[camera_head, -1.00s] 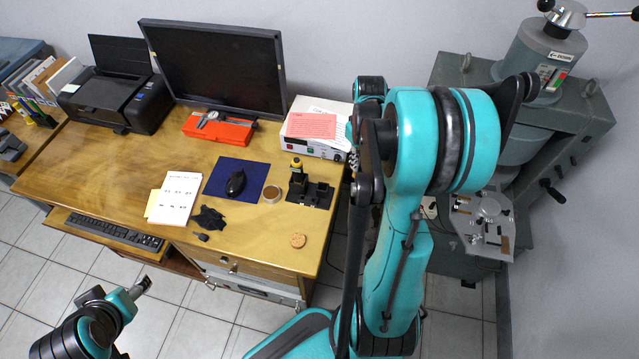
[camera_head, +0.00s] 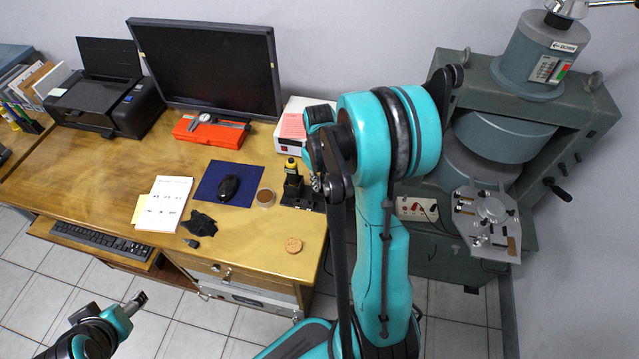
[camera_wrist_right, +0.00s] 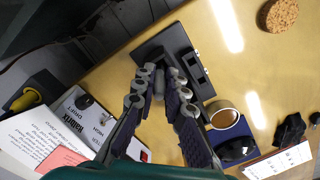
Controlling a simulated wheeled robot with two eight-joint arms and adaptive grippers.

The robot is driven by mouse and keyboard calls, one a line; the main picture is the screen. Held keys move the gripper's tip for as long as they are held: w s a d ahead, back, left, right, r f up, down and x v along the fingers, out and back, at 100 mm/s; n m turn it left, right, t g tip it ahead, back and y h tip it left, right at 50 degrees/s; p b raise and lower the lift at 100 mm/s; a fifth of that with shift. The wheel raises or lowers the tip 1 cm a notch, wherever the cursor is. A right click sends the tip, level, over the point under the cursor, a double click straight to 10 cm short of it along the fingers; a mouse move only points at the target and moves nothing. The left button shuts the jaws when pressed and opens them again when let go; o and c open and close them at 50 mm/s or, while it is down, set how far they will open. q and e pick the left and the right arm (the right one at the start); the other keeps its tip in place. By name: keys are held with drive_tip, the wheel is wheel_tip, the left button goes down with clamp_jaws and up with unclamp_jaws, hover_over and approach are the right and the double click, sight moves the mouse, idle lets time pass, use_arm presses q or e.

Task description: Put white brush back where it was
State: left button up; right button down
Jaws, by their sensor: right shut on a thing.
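My right gripper (camera_wrist_right: 160,72) is shut at the black stand (camera_wrist_right: 192,68) on the desk. A pale grey-white piece (camera_wrist_right: 159,82) shows between its fingers; it looks like part of the white brush, whose rest is hidden by the fingers. In the head view the right gripper (camera_head: 318,183) is mostly hidden behind my arm, over the right side of the black stand (camera_head: 300,200).
Left of the stand are a round cup or roll (camera_head: 265,198) and a mouse (camera_head: 229,187) on a blue mat (camera_head: 208,186). A cork disc (camera_head: 294,245) lies in front. A white instrument box (camera_head: 291,141) with papers stands behind. The desk front is mostly clear.

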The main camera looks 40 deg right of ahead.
drive_tip(key=shift+f, duration=0.15)
drive_tip(key=c, duration=1.6)
unclamp_jaws()
drive_tip(key=shift+r, duration=0.2)
